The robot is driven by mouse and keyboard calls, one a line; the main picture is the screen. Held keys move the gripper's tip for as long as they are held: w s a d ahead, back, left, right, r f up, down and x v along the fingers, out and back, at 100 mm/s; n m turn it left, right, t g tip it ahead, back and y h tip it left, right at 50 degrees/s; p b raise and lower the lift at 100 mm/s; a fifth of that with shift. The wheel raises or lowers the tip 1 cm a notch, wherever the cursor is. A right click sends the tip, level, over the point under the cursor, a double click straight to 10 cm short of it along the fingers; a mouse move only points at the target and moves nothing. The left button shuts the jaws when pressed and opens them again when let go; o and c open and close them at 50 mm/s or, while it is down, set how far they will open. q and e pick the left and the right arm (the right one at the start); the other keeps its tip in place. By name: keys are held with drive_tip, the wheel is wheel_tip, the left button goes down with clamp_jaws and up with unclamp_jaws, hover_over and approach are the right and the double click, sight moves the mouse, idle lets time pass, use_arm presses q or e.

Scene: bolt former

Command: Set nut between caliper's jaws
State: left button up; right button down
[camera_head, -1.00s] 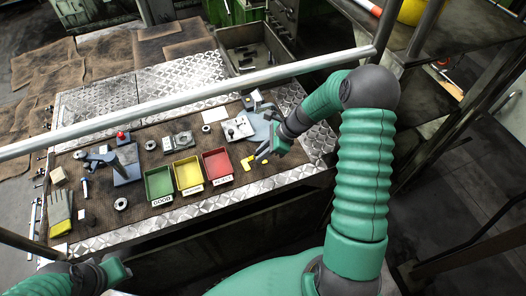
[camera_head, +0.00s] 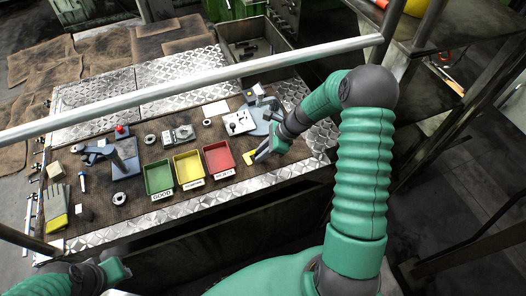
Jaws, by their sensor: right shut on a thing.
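My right gripper (camera_head: 264,154) reaches in from the right and hangs over the bench beside the red tray. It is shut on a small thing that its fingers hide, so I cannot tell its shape. A grey-white plate with dark round parts (camera_head: 239,123) lies just beyond it. A grey device with a dial (camera_head: 180,134) lies on the mat; I cannot tell which item is the caliper. Ring-shaped pieces lie at the front (camera_head: 119,198) and further back (camera_head: 150,139). My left gripper (camera_head: 118,268) is at the bottom left, away from the bench, its fingers unclear.
Green (camera_head: 147,183), yellow (camera_head: 177,172) and red (camera_head: 206,160) trays stand in a row. A blue-grey stand (camera_head: 126,163) is left of them. A yellow piece (camera_head: 250,158) lies near the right gripper. A metal rail (camera_head: 190,85) crosses the view.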

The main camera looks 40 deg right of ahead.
drive_tip(key=shift+a+f, duration=0.15)
drive_tip(key=shift+f, duration=0.05)
drive_tip(key=c, duration=1.6)
unclamp_jaws()
drive_tip(key=o, duration=0.4)
drive_tip(key=shift+d, duration=0.25)
use_arm(q)
drive_tip(key=shift+s+f, duration=0.1)
use_arm(e)
drive_tip(key=shift+d, duration=0.15)
